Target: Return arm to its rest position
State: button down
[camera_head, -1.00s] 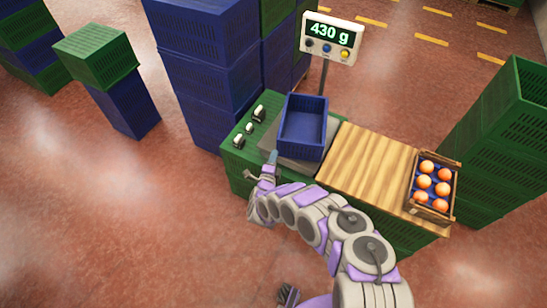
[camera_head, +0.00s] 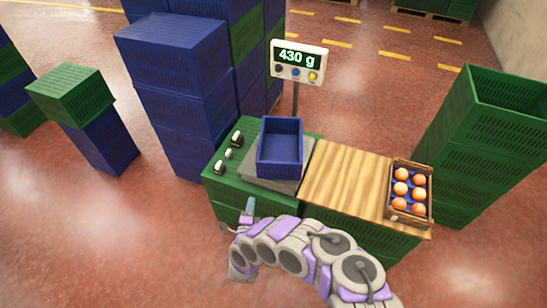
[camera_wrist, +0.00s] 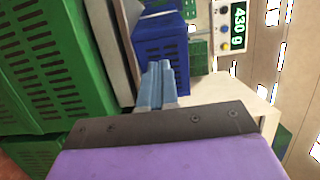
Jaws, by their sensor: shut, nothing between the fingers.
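My arm reaches in from the bottom right of the head view, bent, in grey and purple. My gripper (camera_head: 250,206) is at its left end, beside the front edge of the green crate stand and apart from the blue crate. In the wrist view the two blue-grey fingers (camera_wrist: 157,86) are together with nothing between them. The blue crate (camera_head: 280,150) stands on the grey scale plate (camera_head: 262,178) and looks empty. It also shows in the wrist view (camera_wrist: 160,50) behind the fingertips. The scale display (camera_head: 298,60) reads 430 g.
A wooden board (camera_head: 340,185) lies right of the scale. A small crate (camera_head: 393,217) with several oranges stands on its right end. Green crates (camera_head: 480,135) stand at the right, blue stacks (camera_head: 180,110) at the left. The floor at the lower left is clear.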

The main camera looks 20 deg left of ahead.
jog(key=w+d+r+n+g, duration=0.25)
jog(key=w+d+r, duration=0.3)
jog(key=w, duration=0.35)
jog(key=w+d+r+n+g, duration=0.2)
jog(key=w+d+r+n, duration=0.2)
jog(key=w+r, duration=0.4)
jog(key=s+d+r+n+g+h, duration=0.1)
jog(key=d+r+n+g+h, duration=0.25)
jog(key=d+r, duration=1.25)
jog(key=s+d+r+n+g, duration=0.1)
jog(key=s+d+r+g, duration=0.25)
jog(key=s+d, duration=0.45)
jog(key=s+d+r+n+g, duration=0.1)
jog(key=s+d+r+g, duration=0.3)
jog(key=s, duration=0.8)
jog(key=s+d+r+n+g, duration=0.1)
jog(key=s+r+n+g, duration=0.1)
jog(key=s, duration=1.3)
jog(key=s+d+r+n+g, duration=0.1)
jog(key=s+r, duration=0.3)
jog(key=s, duration=1.1)
jog(key=shift+s+r+n+g, duration=0.15)
jog(key=shift+r+n+g, duration=0.2)
jog(key=shift+n+g, duration=0.2)
